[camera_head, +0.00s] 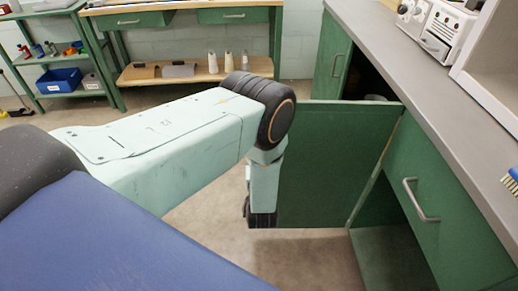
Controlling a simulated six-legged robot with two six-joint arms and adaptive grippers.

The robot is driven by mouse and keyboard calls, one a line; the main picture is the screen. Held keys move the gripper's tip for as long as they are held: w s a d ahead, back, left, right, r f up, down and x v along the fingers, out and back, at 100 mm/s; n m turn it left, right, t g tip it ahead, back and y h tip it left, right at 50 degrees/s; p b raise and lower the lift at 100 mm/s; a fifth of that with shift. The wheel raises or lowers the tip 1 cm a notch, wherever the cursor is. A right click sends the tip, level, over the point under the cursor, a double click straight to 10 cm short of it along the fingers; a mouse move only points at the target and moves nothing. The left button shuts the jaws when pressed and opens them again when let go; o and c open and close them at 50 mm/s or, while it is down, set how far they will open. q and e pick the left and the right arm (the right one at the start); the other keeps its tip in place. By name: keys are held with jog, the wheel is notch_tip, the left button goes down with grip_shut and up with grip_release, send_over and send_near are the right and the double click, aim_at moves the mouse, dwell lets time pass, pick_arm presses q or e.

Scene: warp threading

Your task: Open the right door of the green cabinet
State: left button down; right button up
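The green cabinet (432,190) runs along the right side under a grey worktop. Its right door (335,150) stands swung far out from the cabinet front, and a dark interior shows behind it. My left arm reaches in from the left, and my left gripper (262,215) hangs downward at the open door's free edge. Its fingertips are mostly hidden, so I cannot tell whether it is open, shut or touching the door. The door's handle is not visible. My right gripper is not in view.
A drawer-like green front with a handle (421,202) is nearer on the right. A white appliance (442,28) stands on the worktop (420,75). A workbench with spools (228,64) and a shelf with a blue bin (60,80) are behind. Floor (305,260) is clear below the door.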

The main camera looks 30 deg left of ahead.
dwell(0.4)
pick_arm(q)
jog(key=c, duration=1.7)
grip_release()
jog(key=shift+s, duration=0.1)
jog(key=shift+s+d, duration=0.3)
jog(key=v, duration=1.1)
jog(key=shift+s, duration=0.1)
